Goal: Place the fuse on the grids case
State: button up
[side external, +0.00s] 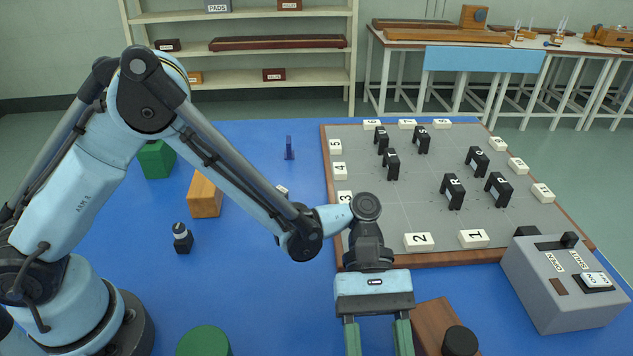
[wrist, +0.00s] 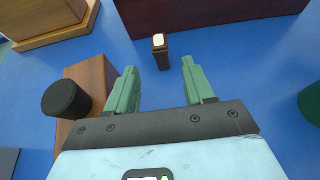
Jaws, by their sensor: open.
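In the wrist view a small dark brown block with a cream top (wrist: 159,44) stands on the blue surface. It may be the fuse, but no label is readable. My gripper (wrist: 160,68) is open and empty, with its green fingers pointing towards this block and apart from it. In the side view my gripper (side external: 378,344) is at the bottom edge, its fingertips cut off. A long dark red-brown box (wrist: 205,14) lies beyond the small block; I cannot tell whether it is the grids case.
A wooden block with a black knob (side external: 432,322) is close beside my gripper. A green cylinder (side external: 204,341) stands to the left. A grey board (side external: 440,215) with black labelled pieces and a switch box (side external: 565,290) are at the right. Blue surface is clear around the small block.

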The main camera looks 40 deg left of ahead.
jog(key=w+a+r+m+t+y, duration=0.1)
jog(key=w+a+r+t, duration=0.25)
jog(key=a+t, duration=0.2)
jog(key=w+a+r+m+t+y, duration=0.1)
jog(key=w+a+r+t, duration=0.25)
jog(key=a, duration=0.35)
jog(key=s+a+r+m+t+y, duration=0.1)
jog(key=a+m+t+y, duration=0.6)
jog(key=a, duration=1.3)
jog(key=shift+s+a+r+t, duration=0.15)
jog(key=shift+s+r+t, duration=0.15)
jog(key=shift+s, duration=0.15)
